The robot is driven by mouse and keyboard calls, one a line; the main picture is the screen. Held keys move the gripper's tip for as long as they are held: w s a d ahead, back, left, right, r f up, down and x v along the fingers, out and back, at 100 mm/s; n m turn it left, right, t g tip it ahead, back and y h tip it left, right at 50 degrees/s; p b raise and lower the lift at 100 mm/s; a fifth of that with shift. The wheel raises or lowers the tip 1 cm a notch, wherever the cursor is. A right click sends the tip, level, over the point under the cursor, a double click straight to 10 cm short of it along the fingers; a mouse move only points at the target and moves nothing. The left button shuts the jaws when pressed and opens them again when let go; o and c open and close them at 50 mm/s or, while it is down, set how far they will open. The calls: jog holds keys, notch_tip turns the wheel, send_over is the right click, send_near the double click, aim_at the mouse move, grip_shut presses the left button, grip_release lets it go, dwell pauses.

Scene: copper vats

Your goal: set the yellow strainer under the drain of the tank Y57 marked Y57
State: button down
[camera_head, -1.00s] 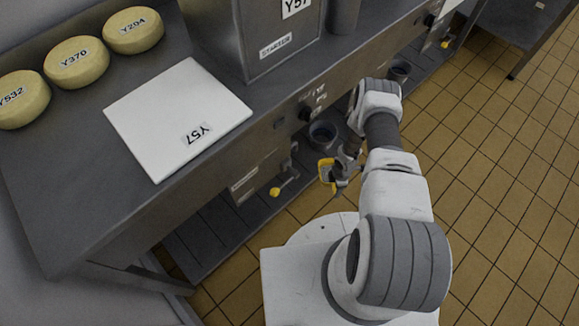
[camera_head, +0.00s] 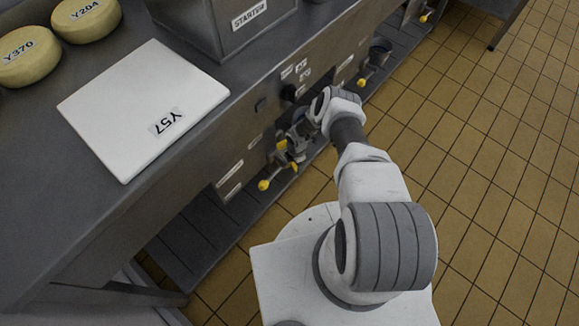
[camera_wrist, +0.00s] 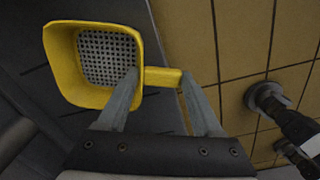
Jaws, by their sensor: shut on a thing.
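The yellow strainer (camera_wrist: 136,38) is a square yellow cup with a grey mesh bottom and a short handle. My gripper (camera_wrist: 158,76) is shut on that handle in the wrist view. In the head view my gripper (camera_head: 292,150) is low at the front of the counter, and only bits of the strainer (camera_head: 282,146) show. A yellow-handled drain valve (camera_head: 264,185) is just below and left of it. A white board (camera_head: 130,100) on the counter reads Y57. A grey metal box (camera_head: 215,35) reads STARTER. The exact gap between strainer and drain is hidden.
A dark slatted shelf (camera_head: 205,225) runs low along the counter. More yellow valve handles (camera_head: 362,83) sit farther right. Yellow cheeses (camera_head: 28,57) labelled Y370 and Y204 lie on the counter. The tiled floor (camera_head: 480,190) to the right is open.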

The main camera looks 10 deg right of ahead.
aim_at(290, 164)
jog(key=shift+w+a, duration=0.5)
jog(key=shift+w, duration=0.2)
jog(key=f, duration=0.1)
jog(key=b, duration=0.1)
jog(key=w+a+f+b, duration=0.1)
jog(key=shift+f, duration=0.35)
jog(key=shift+w+d+f+b, duration=0.1)
jog(key=shift+f+b, duration=0.35)
jog(key=shift+c, duration=0.2)
grip_release()
jog(key=shift+r, duration=0.1)
